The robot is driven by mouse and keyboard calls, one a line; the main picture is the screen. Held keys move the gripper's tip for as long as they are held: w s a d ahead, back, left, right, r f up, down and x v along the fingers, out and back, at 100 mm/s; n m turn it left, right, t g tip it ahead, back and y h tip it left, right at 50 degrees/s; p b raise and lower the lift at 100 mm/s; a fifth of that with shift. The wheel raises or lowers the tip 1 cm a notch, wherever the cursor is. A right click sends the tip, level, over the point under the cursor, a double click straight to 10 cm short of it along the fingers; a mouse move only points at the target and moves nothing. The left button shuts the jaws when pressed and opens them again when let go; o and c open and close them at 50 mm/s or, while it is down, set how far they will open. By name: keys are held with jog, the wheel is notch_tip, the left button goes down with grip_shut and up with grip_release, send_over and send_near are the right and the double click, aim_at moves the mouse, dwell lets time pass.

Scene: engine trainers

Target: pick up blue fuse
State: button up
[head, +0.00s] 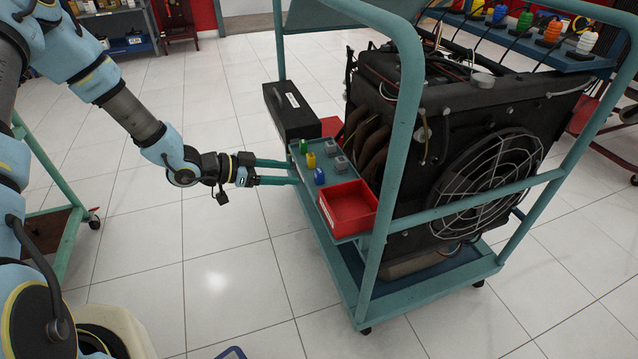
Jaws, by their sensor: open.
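The blue fuse (319,176) stands on a narrow teal shelf (318,190) on the side of the engine trainer. A yellow fuse (311,160) and a green fuse (303,146) stand in line behind it. My gripper (295,172) reaches in from the left with its two teal fingers apart and nothing between them. The fingertips are at the shelf's left edge, a short way left of the blue fuse. I cannot tell from this view whether they are level with it.
A red bin (348,207) sits at the shelf's near end. Two grey blocks (342,164) stand right of the fuses. The trainer's teal frame post (398,150) rises close to the bin. Open tiled floor lies left.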

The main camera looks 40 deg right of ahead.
aim_at(316, 173)
jog(key=shift+r+p+x, duration=0.1)
jog(key=shift+p+x, duration=0.15)
jog(key=shift+x, duration=2.25)
jog(key=shift+r+p+x, duration=0.15)
jog(key=shift+p+x, duration=0.05)
jog(key=shift+x, duration=2.3)
jog(key=shift+d, duration=0.1)
grip_shut()
